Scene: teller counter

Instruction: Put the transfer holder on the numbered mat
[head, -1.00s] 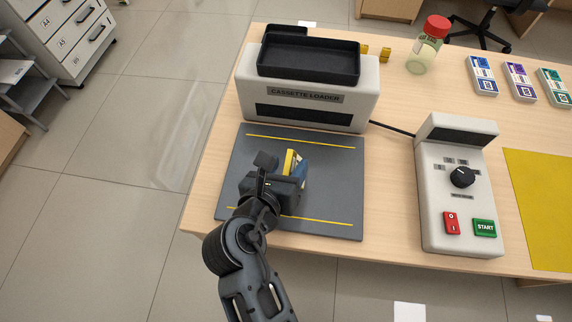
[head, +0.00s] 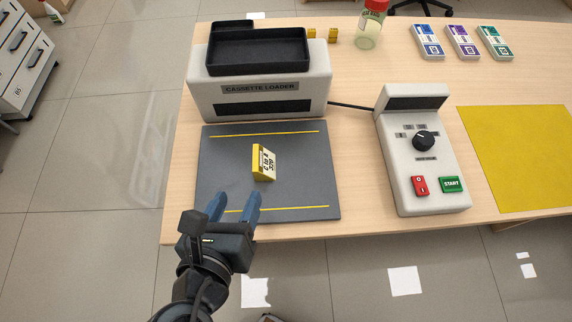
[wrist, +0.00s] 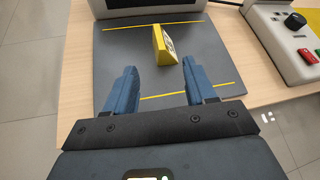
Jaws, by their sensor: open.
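A small yellow holder (head: 264,163) with a white lettered face stands on the dark grey mat (head: 225,160), in front of the cassette loader. I take it for the transfer holder; its lettering is too small to read surely. It also shows in the wrist view (wrist: 162,45), beyond my fingertips. My gripper (head: 234,203) is open and empty, its blue fingers apart over the front edge of the grey mat, clear of the holder. The grey mat has two yellow lines; I see no numbers on it or on the plain yellow mat (head: 520,155) at right.
The cassette loader (head: 258,100) stands behind the grey mat with black trays (head: 258,50) on top. A control box (head: 420,165) stands to the right. Several coloured cassettes (head: 462,42), a red-capped jar (head: 370,25) and small yellow blocks (head: 322,33) sit at the back.

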